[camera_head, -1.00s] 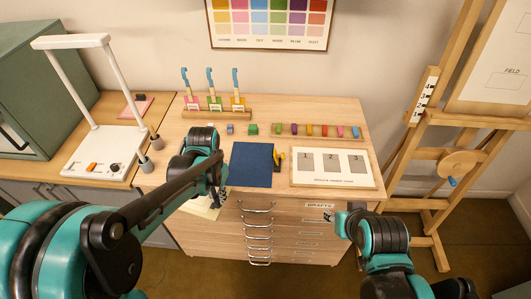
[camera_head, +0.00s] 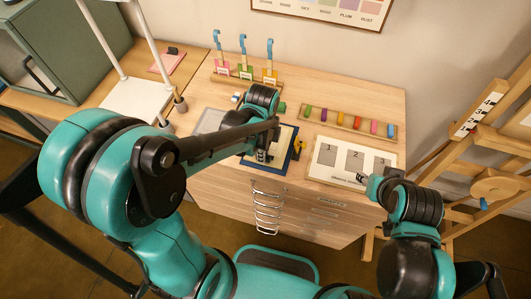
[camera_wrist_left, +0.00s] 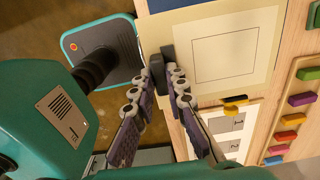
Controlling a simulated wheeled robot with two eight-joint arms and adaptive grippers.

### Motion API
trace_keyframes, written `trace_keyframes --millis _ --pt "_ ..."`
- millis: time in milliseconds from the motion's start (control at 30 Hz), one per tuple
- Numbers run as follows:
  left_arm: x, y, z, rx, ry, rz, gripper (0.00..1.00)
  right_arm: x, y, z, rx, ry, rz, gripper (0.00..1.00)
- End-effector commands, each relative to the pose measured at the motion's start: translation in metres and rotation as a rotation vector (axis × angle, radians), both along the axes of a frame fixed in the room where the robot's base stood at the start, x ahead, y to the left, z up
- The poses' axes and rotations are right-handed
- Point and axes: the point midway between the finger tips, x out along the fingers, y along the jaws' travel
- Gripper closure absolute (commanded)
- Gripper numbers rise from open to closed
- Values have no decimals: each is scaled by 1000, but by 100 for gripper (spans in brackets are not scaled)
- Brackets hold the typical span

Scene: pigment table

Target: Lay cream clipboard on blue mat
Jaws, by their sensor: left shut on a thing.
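The cream clipboard (camera_wrist_left: 195,50), with a square outline on its sheet, is in the left wrist view. My left gripper (camera_wrist_left: 167,75) is shut on its dark clip end. In the head view my left gripper (camera_head: 262,155) is above the front part of the blue mat (camera_head: 287,146), and my arm hides much of the clipboard. The clipboard overlaps the mat; a blue strip of mat (camera_wrist_left: 168,4) shows past its far edge. I cannot tell whether it touches the mat. My right gripper (camera_head: 368,182) is near the white numbered board; its jaws are unclear.
The white board (camera_head: 322,171) with three numbered grey cards lies right of the mat. A yellow and black item (camera_head: 298,147) stands between them. Behind are a rack of colored blocks (camera_head: 345,124) and a brush stand (camera_head: 244,78). Drawer handles (camera_head: 267,205) line the front.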

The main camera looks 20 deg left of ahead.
Motion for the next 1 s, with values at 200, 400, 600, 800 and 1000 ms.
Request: trace_keyframes --millis 200,400,600,800,1000 --pt "35 5 -22 0 0 1 100 0 0 -10 0 0 0 60" --pt "40 5 -33 0 0 1 100 0 0 -14 0 0 0 60" --pt "39 5 -63 0 0 1 100 0 0 -25 0 0 0 60" --pt "39 5 -63 0 0 1 100 0 0 -24 0 0 0 60" --pt "39 5 -66 0 1 1 82 0 0 -27 0 0 0 60"
